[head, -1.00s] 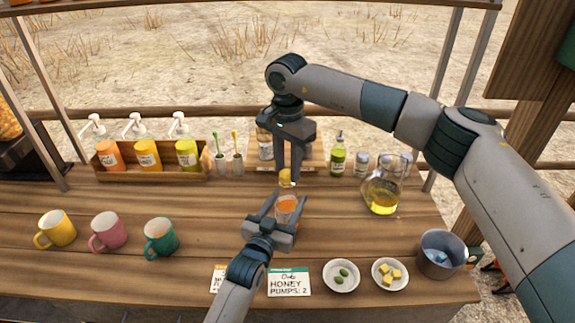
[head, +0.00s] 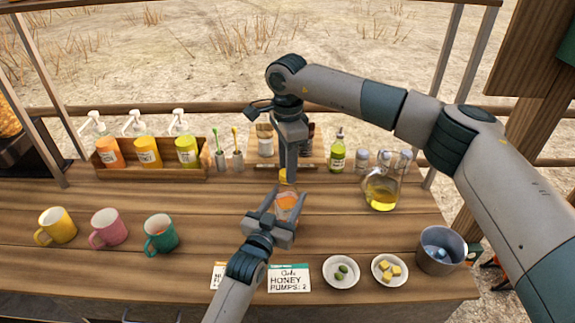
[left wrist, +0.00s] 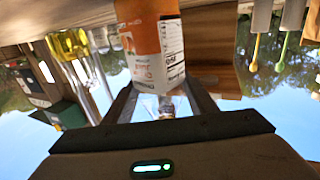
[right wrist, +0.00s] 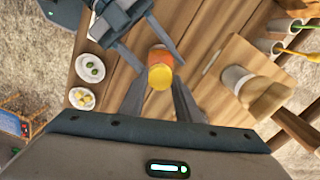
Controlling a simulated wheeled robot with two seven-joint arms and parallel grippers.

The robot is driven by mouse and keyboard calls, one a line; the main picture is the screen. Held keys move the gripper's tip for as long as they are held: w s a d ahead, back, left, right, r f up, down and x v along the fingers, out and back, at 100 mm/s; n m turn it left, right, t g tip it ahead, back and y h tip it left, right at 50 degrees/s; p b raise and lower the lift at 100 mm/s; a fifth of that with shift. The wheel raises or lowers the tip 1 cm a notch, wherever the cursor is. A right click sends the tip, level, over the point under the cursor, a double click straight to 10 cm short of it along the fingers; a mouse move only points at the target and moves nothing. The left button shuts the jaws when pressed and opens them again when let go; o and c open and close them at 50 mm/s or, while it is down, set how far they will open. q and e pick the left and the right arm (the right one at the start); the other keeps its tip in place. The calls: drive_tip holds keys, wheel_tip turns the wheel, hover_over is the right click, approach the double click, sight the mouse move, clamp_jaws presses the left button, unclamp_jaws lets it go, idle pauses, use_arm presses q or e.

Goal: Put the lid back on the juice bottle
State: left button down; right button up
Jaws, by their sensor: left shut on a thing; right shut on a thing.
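The juice bottle (head: 287,208) stands upright on the counter, orange with a label. My left gripper (head: 281,201) is shut around its body from the near side. In the left wrist view, the orange bottle and its white label (left wrist: 155,65) fill the space between the fingers. The yellow lid (head: 285,177) is at the bottle's top, with my right gripper (head: 288,177) shut on it from above. In the right wrist view, the lid (right wrist: 160,77) covers the bottle's mouth. I cannot tell whether it is fully seated.
Yellow, pink and teal mugs (head: 161,236) stand at left. A pump-bottle rack (head: 152,166) and a wooden board with jars (head: 264,147) are behind. An oil flask (head: 382,194), two small dishes (head: 341,271) and a metal pot (head: 440,250) are at right. Cards (head: 289,279) lie in front.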

drive_tip(key=m, duration=1.8)
drive_tip(key=shift+s+a, duration=0.1)
drive_tip(key=m, duration=1)
drive_tip(key=shift+m, duration=0.3)
drive_tip(key=m, duration=0.9)
drive_tip(key=shift+a, duration=0.1)
drive_tip(key=m, duration=0.5)
drive_tip(key=shift+m, duration=0.3)
